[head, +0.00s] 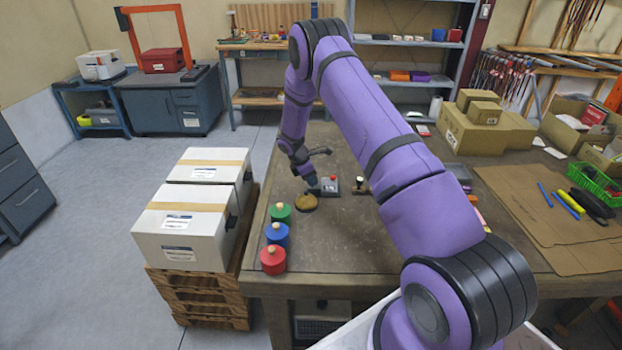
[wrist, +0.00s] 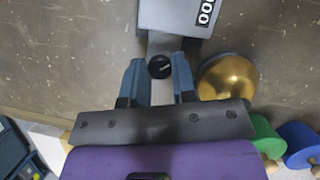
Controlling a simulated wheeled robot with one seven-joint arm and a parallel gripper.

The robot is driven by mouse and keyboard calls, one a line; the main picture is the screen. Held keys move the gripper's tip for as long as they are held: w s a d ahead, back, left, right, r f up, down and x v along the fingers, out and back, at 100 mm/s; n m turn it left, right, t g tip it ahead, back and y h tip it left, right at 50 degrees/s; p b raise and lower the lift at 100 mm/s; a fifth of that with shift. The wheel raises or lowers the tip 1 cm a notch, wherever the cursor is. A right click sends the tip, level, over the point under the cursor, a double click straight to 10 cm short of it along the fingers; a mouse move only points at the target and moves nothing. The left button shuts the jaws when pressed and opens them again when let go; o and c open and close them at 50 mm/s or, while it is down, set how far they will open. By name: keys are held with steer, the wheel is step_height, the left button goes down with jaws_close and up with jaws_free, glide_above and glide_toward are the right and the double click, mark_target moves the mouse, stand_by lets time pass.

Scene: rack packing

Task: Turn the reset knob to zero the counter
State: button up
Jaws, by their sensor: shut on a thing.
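The counter is a small grey box (head: 330,187) with a red top part, standing on the workbench; it also shows at the top of the wrist view (wrist: 172,14). Its dial, partly cut off by the frame edge, shows zeros in the part I can read. The reset knob (wrist: 160,67) is a small black round piece on the near side of the box. My gripper (wrist: 159,78) is shut on the knob, with one blue-grey finger on each side. In the head view my gripper (head: 314,188) is at the left side of the counter, and the knob is hidden.
A gold dome-shaped object (wrist: 228,76) sits close beside my right finger. Green (head: 280,212), blue (head: 277,234) and red (head: 273,260) knobbed cylinders line the workbench's left edge. White boxes (head: 193,217) stand on a pallet to the left. The front middle of the bench is clear.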

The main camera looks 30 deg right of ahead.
steer(key=m, duration=0.2)
steer(key=m+g+y, duration=0.1)
steer(key=m, duration=0.1)
steer(key=shift+w+m+g, duration=0.15)
steer(key=shift+m+g, duration=0.15)
steer(key=shift+d+m+g+y, duration=0.15)
steer(key=shift+m+g+y, duration=0.3)
steer(key=shift+m, duration=1.35)
steer(key=o, duration=0.6)
steer(key=shift+r, duration=0.1)
steer(key=v, duration=1)
steer(key=shift+w+r, duration=0.25)
steer(key=shift+r, duration=0.05)
